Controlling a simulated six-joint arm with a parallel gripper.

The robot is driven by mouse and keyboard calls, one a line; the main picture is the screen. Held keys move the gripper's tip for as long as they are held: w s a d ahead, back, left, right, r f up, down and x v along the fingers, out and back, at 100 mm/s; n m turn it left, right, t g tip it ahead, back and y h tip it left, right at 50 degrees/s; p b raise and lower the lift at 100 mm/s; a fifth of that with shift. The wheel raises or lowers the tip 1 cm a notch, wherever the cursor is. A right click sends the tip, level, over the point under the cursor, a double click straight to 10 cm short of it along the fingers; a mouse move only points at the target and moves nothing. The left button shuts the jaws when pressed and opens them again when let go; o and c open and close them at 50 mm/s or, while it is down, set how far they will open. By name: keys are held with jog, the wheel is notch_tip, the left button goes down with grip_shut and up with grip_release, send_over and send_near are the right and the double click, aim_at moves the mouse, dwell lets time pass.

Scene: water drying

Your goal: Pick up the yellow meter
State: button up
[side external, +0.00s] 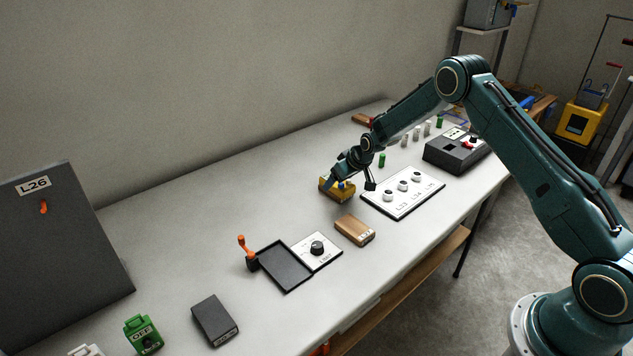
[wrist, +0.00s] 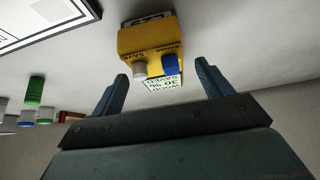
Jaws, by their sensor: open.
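The yellow meter (side external: 335,191) is a small box on the grey table, left of the white panel with three knobs. In the wrist view the yellow meter (wrist: 150,38) shows a white knob, a blue knob and a label reading "WOOD 30 % SAVED", seen upside down. My gripper (side external: 342,184) is at the meter in the side view, partly covering it. In the wrist view my gripper (wrist: 163,72) has its two fingers spread wide, with the meter beyond and between the tips. Nothing is held. Whether the fingers touch the meter cannot be told.
The white knob panel (side external: 402,196) lies just right of the meter. A wooden block (side external: 355,229) and a black tray (side external: 284,268) lie nearer the front. Several small green and white cylinders and a dark control box (side external: 457,150) stand farther right. The table left of the meter is clear.

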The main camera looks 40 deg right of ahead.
jog(key=shift+w+f, duration=0.25)
jog(key=shift+f, duration=0.1)
jog(key=shift+c, duration=0.2)
jog(key=c, duration=1.3)
jog(key=shift+r, duration=0.1)
notch_tip(320, 180, up, 20)
dwell(0.4)
